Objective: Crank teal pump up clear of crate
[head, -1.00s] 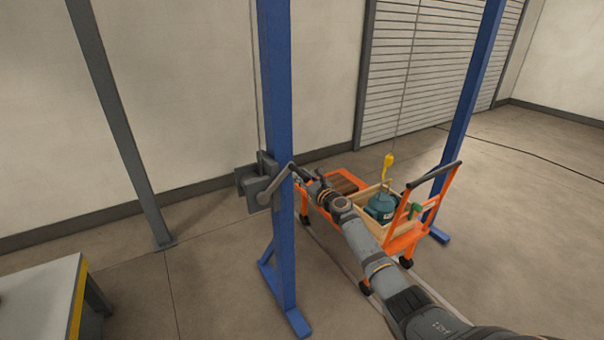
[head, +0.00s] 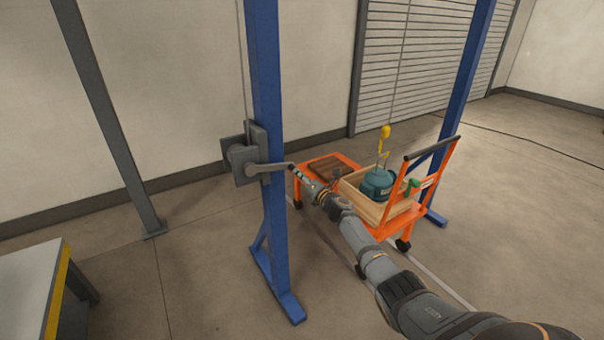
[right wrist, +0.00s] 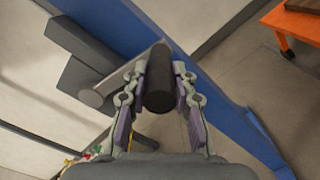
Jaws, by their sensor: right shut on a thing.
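The teal pump (head: 377,184) hangs from a yellow hook (head: 384,134) on a cable. Its lower part is hidden inside the open wooden crate (head: 358,205), on an orange cart. The grey winch (head: 243,153) is fixed to the near blue post, and its crank arm (head: 267,168) points right, about level. My right gripper (head: 303,177) is at the crank's end. In the right wrist view its two fingers (right wrist: 160,88) are shut around the dark crank handle (right wrist: 158,92). My left gripper is not in view.
The orange cart (head: 437,170) with a push handle stands between the two blue posts (head: 268,120). A grey table with a yellow edge (head: 57,290) is at the lower left. Open floor lies left of the near post.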

